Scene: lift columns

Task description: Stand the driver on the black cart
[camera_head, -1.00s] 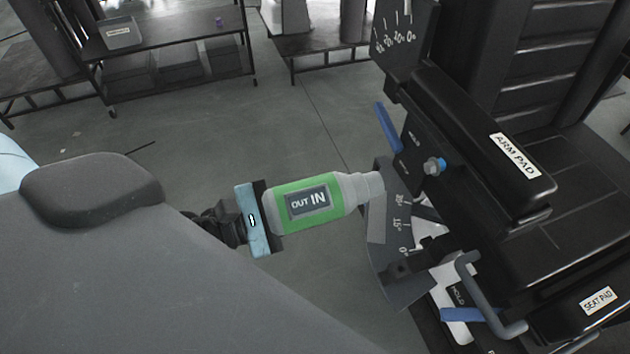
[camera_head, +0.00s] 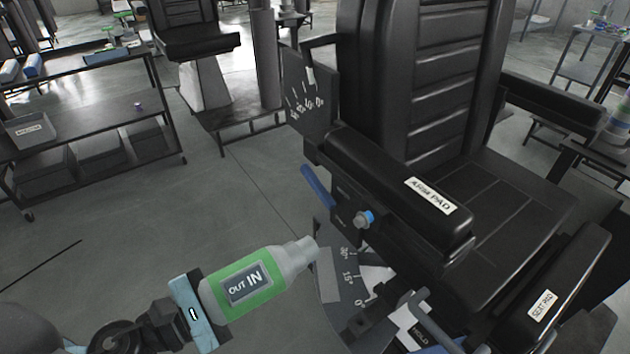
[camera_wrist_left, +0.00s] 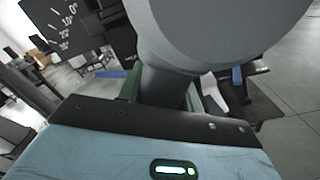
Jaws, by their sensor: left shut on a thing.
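The driver (camera_head: 243,287) is a green and grey, bottle-shaped tool with a dark label reading OUT IN. My left gripper (camera_head: 200,304), pale blue, is shut on the driver's wide end in the head view. The driver lies tilted, its narrow grey nose pointing up and right, close to the chair's angle plate. In the left wrist view a large grey rounded part of the driver (camera_wrist_left: 225,35) fills the top. The black cart (camera_head: 95,82) appears to be the wheeled two-shelf one at the left, away from the gripper. My right gripper is not in view.
A black chair (camera_head: 420,90) with an arm pad (camera_head: 395,190), seat pad (camera_head: 545,290), blue lever (camera_head: 318,187) and angle plate (camera_head: 345,285) stands close on the right. A grey bin (camera_head: 30,130) sits on the cart. Open floor (camera_head: 150,235) lies between cart and gripper.

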